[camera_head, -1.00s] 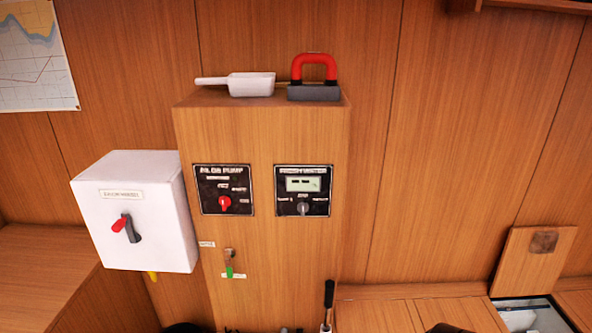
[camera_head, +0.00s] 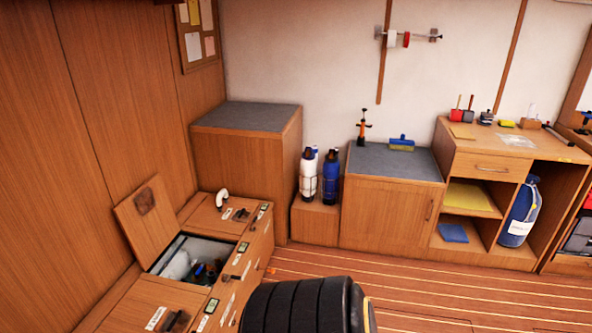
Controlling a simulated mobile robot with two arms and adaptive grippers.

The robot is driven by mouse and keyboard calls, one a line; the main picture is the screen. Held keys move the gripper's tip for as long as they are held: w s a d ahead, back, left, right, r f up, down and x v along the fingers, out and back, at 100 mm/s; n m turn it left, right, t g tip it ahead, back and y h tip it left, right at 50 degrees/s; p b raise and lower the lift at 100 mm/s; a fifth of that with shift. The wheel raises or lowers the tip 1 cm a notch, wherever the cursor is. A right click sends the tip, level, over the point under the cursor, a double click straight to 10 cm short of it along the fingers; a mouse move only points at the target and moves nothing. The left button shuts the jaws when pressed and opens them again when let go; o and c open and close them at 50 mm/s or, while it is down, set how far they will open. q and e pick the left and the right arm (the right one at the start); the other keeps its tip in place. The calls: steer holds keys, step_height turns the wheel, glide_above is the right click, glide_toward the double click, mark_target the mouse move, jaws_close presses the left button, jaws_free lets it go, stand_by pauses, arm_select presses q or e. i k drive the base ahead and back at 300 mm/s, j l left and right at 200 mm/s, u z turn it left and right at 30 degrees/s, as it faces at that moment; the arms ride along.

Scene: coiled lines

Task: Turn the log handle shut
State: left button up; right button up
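I cannot make out which thing is the log handle. Several small dark handles sit on the low wooden lockers along the left wall, one on top near the back (camera_head: 241,214) and one at the front (camera_head: 176,321). Small labels beside them are too small to read. An open hatch with a raised wooden lid (camera_head: 150,217) shows a light-lined locker (camera_head: 204,247) with dark and blue fittings inside, too small to tell apart. Neither of my grippers is in view.
A black ribbed rounded thing (camera_head: 300,305) fills the bottom middle; I cannot tell what it is. A white bottle (camera_head: 308,176) and a blue bottle (camera_head: 331,177) stand on a low box. A cabinet (camera_head: 390,215) and workbench (camera_head: 490,150) line the back. Striped floor (camera_head: 430,290) is clear.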

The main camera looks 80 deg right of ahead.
mark_target(233, 276)
steer(key=l+z, duration=0.15)
steer(key=z, duration=0.25)
steer(key=i+l+z, duration=0.1)
steer(key=z, duration=0.35)
steer(key=i+l+z, duration=0.1)
steer(key=z, duration=0.3)
steer(key=i+z, duration=0.15)
steer(key=z, duration=0.3)
steer(key=i+z, duration=0.15)
steer(key=z, duration=0.25)
steer(key=i, duration=0.2)
steer(key=z, duration=0.05)
